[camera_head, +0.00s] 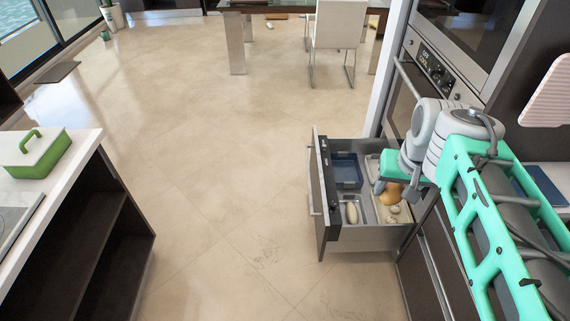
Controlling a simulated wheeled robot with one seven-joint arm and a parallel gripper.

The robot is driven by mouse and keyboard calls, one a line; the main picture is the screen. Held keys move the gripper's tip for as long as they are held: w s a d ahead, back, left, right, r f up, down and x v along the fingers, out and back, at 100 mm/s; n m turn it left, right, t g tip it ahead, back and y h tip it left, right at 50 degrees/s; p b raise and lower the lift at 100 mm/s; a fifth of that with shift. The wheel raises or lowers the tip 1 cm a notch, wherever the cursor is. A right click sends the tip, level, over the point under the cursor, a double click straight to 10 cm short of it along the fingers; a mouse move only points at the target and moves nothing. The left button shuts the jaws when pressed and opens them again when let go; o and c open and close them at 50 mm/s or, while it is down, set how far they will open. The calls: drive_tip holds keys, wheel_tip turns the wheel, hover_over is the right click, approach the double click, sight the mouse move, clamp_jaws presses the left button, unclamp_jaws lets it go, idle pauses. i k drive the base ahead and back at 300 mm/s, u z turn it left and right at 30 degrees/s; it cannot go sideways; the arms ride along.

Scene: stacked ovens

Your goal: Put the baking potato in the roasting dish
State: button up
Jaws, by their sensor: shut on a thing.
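My gripper (390,187) is low inside an open drawer at the right. It is shut on a rounded orange-brown thing (391,195), which may be the baking potato; the fingers partly hide it. A pale tan oval thing (352,212), also potato-like, lies in a narrow grey compartment at the front of the drawer. A pale shallow tray (404,217) with small rounded things in it is below and beside the held thing. I cannot tell for sure which container is the roasting dish, or whether the held thing touches the tray.
A chair (337,32) and table are far back. The floor between is clear.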

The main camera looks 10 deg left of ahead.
sight(343, 169)
drive_tip(key=u, duration=0.9)
drive_tip(key=i, duration=1.35)
drive_tip(key=u, duration=0.25)
drive_tip(key=i, duration=1.55)
drive_tip(key=z, duration=0.65)
drive_tip(key=i, duration=0.8)
drive_tip(key=z, duration=0.45)
